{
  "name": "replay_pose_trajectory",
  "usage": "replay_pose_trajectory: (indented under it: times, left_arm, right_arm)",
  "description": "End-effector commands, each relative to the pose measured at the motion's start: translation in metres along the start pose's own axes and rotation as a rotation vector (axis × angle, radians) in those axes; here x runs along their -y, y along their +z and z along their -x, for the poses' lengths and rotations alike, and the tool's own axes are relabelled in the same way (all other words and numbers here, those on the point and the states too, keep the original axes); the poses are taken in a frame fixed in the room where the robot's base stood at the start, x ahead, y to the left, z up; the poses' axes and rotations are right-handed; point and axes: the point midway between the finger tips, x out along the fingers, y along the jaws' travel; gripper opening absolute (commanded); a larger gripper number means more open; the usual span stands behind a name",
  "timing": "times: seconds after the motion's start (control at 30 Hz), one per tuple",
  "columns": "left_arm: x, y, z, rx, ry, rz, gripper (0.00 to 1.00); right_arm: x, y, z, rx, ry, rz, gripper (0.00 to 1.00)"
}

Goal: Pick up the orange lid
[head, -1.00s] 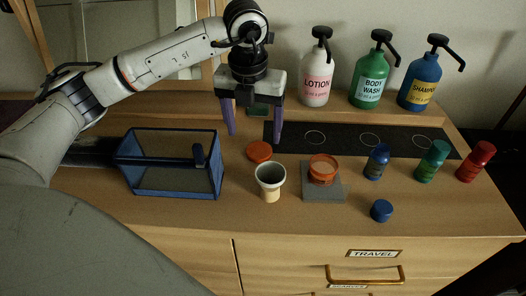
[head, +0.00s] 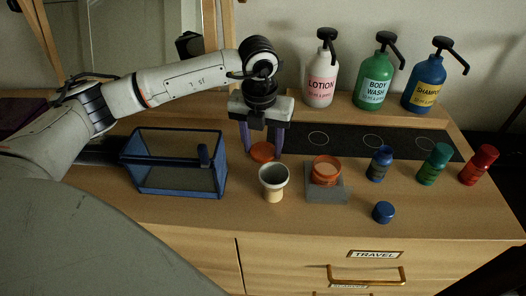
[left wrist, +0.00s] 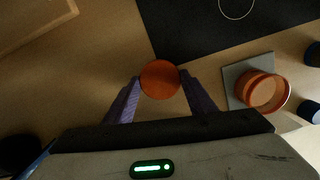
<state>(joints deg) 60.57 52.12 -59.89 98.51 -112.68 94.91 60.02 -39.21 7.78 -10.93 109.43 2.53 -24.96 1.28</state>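The orange lid (head: 262,151) lies flat on the wooden dresser top, left of the black mat. My left gripper (head: 263,155) is lowered over it, with its purple fingers spread on either side of the lid. In the left wrist view the lid (left wrist: 160,79) sits between the open fingertips (left wrist: 160,82), with small gaps that I cannot judge exactly. An orange open jar (head: 326,171) stands on a grey square block (head: 325,195) to the right. My right gripper is not in view.
A grey-rimmed cup or funnel (head: 273,178) stands close in front of the lid. A blue mesh case (head: 175,165) is to the left. Small blue (head: 379,163), green (head: 434,164) and red (head: 478,165) bottles stand right; a blue cap (head: 383,212) lies in front. Pump bottles (head: 373,82) stand behind.

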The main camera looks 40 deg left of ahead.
Motion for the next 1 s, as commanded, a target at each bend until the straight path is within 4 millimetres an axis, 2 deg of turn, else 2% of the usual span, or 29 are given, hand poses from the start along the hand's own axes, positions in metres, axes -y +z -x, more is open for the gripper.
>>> replay_pose_trajectory:
  times: [0.33, 0.43, 0.57, 0.8, 1.0]
  left_arm:
    - [0.000, 0.000, 0.001, 0.001, -0.001, 0.000, 0.29]
    - [0.001, 0.002, 0.008, 0.003, -0.002, 0.000, 0.29]
    - [0.000, 0.005, 0.029, 0.005, -0.002, 0.000, 0.29]
    - [0.001, 0.010, 0.076, 0.005, -0.002, 0.000, 0.29]
    - [0.000, 0.012, 0.097, 0.002, -0.001, 0.000, 0.29]
  right_arm:
    - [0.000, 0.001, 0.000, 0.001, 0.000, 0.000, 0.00]
    - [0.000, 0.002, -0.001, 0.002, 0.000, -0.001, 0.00]
    - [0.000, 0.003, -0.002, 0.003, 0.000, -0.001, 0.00]
    - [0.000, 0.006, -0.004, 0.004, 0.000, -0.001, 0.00]
    - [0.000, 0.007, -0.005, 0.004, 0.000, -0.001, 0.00]
